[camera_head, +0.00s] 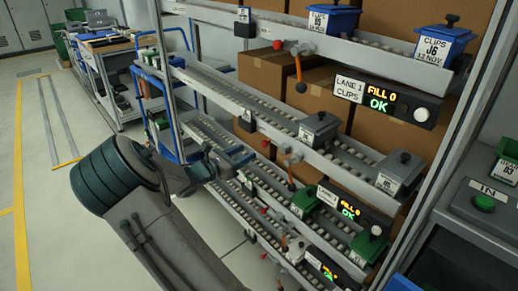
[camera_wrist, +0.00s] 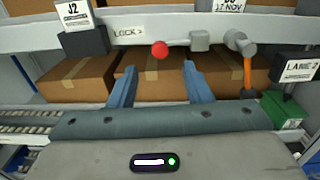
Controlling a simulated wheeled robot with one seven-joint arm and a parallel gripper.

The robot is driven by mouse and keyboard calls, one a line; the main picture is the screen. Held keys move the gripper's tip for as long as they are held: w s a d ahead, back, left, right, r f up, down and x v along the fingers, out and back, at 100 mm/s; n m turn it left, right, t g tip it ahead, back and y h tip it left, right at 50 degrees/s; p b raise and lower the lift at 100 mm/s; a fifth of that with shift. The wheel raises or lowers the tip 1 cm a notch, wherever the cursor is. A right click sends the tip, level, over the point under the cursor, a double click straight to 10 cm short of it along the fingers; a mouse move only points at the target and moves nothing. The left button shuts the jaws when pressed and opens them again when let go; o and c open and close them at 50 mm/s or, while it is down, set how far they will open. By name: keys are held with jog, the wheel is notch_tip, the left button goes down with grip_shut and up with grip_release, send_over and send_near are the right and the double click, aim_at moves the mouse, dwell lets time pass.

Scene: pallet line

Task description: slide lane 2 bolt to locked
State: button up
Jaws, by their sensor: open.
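The lane 2 bolt's red knob (camera_wrist: 160,49) sits on the pale rail in the wrist view, left of a grey block (camera_wrist: 200,41). A "LOCK >" label (camera_wrist: 127,33) is left of the knob, its arrow pointing right. A partly cut-off lane sign (camera_wrist: 299,70) hangs at the right. My gripper (camera_wrist: 160,78) is open and empty, its two blue-grey fingers below and on either side of the knob, seemingly not touching it. In the head view my gripper (camera_head: 236,160) is beside the rack's middle rail, near a red knob (camera_head: 265,143).
A lever with an orange handle (camera_wrist: 246,72) hangs right of the block. Grey bins, including one labelled J2 (camera_wrist: 77,15), sit on the lane above. Cardboard boxes (camera_wrist: 75,80) stand behind the rail. In the head view, open floor (camera_head: 60,215) lies left of the rack.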

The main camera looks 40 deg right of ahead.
aim_at(263, 144)
jog(key=d, duration=0.7)
jog(key=shift+w+d+b, duration=0.1)
jog(key=shift+w+b, duration=0.2)
jog(key=shift+b, duration=0.1)
